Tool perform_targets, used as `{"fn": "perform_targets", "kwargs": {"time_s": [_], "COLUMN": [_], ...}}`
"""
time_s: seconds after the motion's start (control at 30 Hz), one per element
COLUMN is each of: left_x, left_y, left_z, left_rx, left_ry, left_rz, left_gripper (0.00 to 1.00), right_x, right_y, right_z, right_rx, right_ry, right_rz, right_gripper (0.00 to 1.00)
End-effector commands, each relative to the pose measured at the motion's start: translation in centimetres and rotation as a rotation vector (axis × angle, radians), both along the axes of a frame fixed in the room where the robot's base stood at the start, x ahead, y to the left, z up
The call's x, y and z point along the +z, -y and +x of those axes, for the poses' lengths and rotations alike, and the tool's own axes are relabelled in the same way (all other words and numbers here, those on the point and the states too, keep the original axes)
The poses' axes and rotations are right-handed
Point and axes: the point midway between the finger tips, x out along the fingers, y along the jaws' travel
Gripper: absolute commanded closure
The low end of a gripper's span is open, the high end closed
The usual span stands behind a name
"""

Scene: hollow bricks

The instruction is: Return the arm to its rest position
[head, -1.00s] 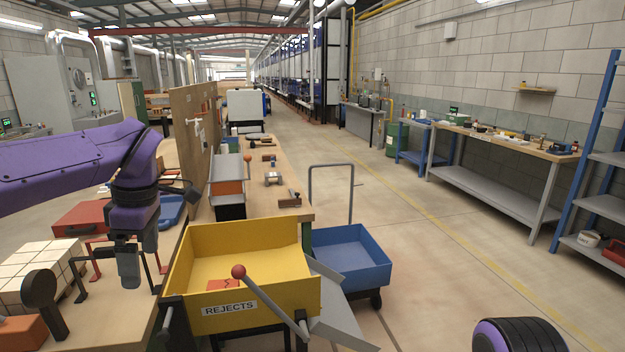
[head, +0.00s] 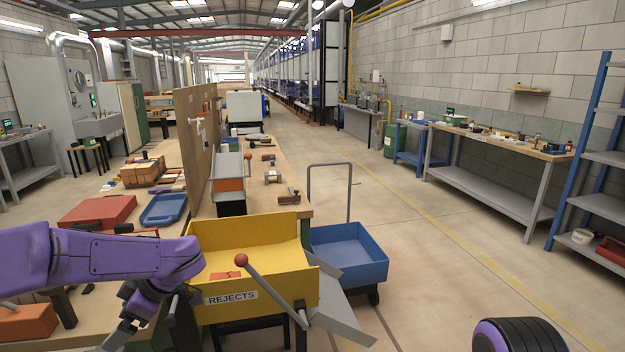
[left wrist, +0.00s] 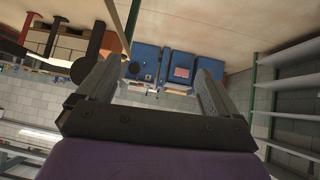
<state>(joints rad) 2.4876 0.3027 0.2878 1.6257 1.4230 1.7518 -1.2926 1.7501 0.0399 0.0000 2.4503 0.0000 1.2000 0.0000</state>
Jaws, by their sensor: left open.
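My purple left arm (head: 110,257) comes in low from the left across the front of the workbench, its elbow end overlapping the left edge of the yellow REJECTS bin (head: 255,306). My left gripper (head: 118,338) hangs below it at the bottom of the head view, partly cut off by the picture's edge. In the left wrist view its two fingers (left wrist: 156,88) stand wide apart with nothing between them. A broken orange-red piece (head: 225,276) lies in the yellow bin. My right gripper is not in view.
A lever with a red knob (head: 241,260) rises at the bin's front. A blue cart (head: 348,253) stands right of it. A red case (head: 97,211) and a blue tray (head: 164,209) lie on the bench beyond my arm.

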Motion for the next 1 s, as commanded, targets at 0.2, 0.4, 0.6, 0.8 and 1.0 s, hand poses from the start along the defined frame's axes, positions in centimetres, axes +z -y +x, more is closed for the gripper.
{"fn": "perform_targets", "kwargs": {"time_s": [0.2, 0.4, 0.6, 0.8, 1.0], "left_x": [-14.4, -26.7, -33.7, -35.2, -35.3], "left_y": [-2.0, 1.0, 4.9, 6.6, 6.9], "left_z": [-3.5, -11.5, -23.1, -29.8, -30.5], "left_rx": [-0.390, -0.844, -1.080, -1.135, -1.138], "left_ry": [-0.056, -0.107, -0.214, -0.285, -0.290], "left_rz": [0.330, 0.212, -0.112, -0.311, -0.334], "left_gripper": [0.06, 0.06, 0.06, 0.06, 0.06], "right_x": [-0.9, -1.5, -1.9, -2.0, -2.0], "right_y": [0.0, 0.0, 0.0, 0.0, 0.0], "right_z": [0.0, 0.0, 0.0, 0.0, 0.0], "right_rx": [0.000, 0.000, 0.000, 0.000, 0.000], "right_ry": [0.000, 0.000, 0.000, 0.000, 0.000], "right_rz": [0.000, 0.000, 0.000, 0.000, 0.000], "right_gripper": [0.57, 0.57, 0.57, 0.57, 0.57]}}
